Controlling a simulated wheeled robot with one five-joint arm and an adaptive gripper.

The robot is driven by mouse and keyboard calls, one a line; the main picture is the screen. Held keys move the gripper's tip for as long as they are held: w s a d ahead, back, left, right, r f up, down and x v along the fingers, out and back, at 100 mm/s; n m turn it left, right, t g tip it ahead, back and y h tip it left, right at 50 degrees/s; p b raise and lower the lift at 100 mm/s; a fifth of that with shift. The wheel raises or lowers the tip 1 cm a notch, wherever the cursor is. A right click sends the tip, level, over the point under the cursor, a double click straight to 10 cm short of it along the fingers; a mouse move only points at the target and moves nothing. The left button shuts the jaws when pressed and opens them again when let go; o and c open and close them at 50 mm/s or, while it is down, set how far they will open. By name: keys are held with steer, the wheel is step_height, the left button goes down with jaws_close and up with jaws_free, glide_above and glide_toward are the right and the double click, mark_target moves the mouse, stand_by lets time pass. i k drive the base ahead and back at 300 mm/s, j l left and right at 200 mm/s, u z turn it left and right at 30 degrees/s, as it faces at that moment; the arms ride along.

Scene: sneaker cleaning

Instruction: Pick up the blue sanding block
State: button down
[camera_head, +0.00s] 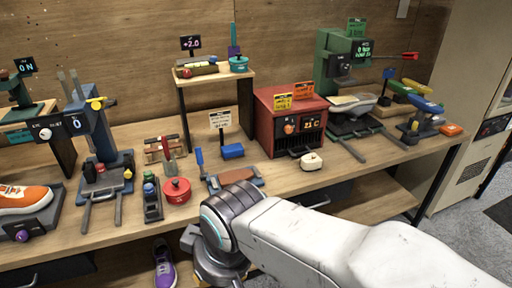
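A small blue block (232,151), which looks like the blue sanding block, lies on the wooden workbench (340,178) near the middle. It sits below a small white sign (220,120) on a dark post. Nothing is touching it from my side. My white arm reaches in from the lower right to a dark ribbed joint in front of the bench edge, nearer to me than the block. The arm bends down there, and I cannot make out gripper fingers.
A red heater box (290,122) stands right of the block, with a cream block (312,161) in front. A blue-handled tool on a brown pad (234,178) lies nearer the edge. A red pot (177,191) is to the left. A small raised shelf (214,76) stands behind.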

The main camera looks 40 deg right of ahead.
mark_target(229, 152)
steer(key=z, duration=1)
